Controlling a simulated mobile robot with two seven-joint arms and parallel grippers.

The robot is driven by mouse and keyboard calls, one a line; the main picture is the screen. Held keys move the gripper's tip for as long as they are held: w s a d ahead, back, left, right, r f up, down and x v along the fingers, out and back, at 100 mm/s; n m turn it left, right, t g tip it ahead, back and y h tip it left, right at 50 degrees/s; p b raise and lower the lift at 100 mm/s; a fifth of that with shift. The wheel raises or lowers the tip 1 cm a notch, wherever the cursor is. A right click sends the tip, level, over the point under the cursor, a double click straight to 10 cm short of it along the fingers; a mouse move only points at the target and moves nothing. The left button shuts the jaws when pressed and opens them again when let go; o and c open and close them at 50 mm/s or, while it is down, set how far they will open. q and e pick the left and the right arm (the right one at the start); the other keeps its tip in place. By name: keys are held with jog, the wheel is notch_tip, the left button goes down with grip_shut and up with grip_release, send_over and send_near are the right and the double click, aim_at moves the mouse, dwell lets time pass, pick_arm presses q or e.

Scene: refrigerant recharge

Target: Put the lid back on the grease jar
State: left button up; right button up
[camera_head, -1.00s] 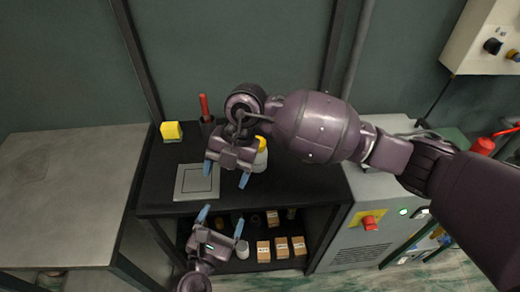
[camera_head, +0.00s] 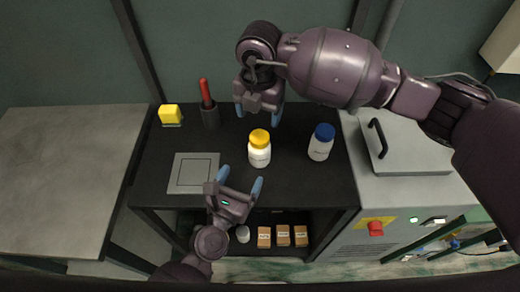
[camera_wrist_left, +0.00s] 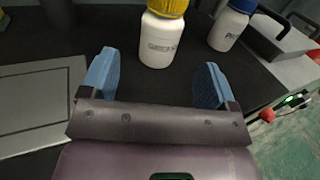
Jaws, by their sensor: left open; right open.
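A white jar with a yellow lid (camera_head: 259,149) stands upright on the black bench. A white jar with a blue lid (camera_head: 320,143) stands upright to its right. Their labels are too small to read, so I cannot tell which is the grease jar. My left gripper (camera_head: 240,180) is open and empty in front of the yellow-lidded jar. In the left wrist view, that jar (camera_wrist_left: 160,42) is just beyond the gap between the fingers, and the blue-lidded jar (camera_wrist_left: 228,28) is farther right. My right gripper (camera_head: 258,112) is open and empty, just behind the yellow-lidded jar. I see no loose lid.
A grey square plate (camera_head: 193,173) lies left of the jars. A yellow block (camera_head: 170,114) and a dark cup with a red-handled tool (camera_head: 210,115) stand behind it. Several small boxes (camera_head: 282,236) are on the shelf below. A grey machine (camera_head: 410,190) adjoins on the right.

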aim_at(254, 154)
pick_arm(q)
jog(key=shift+w, duration=0.1)
jog(key=x, duration=1)
jog(key=shift+w+d, duration=0.15)
jog(key=shift+w, duration=0.15)
